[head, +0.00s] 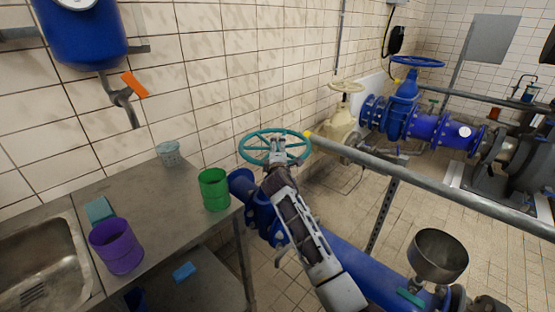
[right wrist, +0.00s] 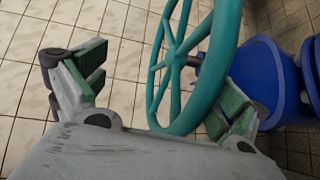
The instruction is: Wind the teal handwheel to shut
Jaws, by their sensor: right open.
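The teal handwheel (head: 262,134) sits on the blue pipe valve (head: 258,208) at the middle of the head view. My right gripper (head: 278,152) is at the near side of its rim. In the right wrist view the handwheel (right wrist: 166,110) shows large, and its rim passes between the spread fingers of my right gripper (right wrist: 160,95). The fingers are open, with the right finger close to the rim and the left finger well apart from it. I cannot tell whether the right finger touches the rim. My left gripper is not in view.
A metal counter (head: 165,215) on the left bears a green cup (head: 214,190), a purple cup (head: 117,246) and a speckled cup (head: 168,153). A grey rail (head: 430,185) runs across the right. A metal funnel (head: 438,255) stands at the lower right.

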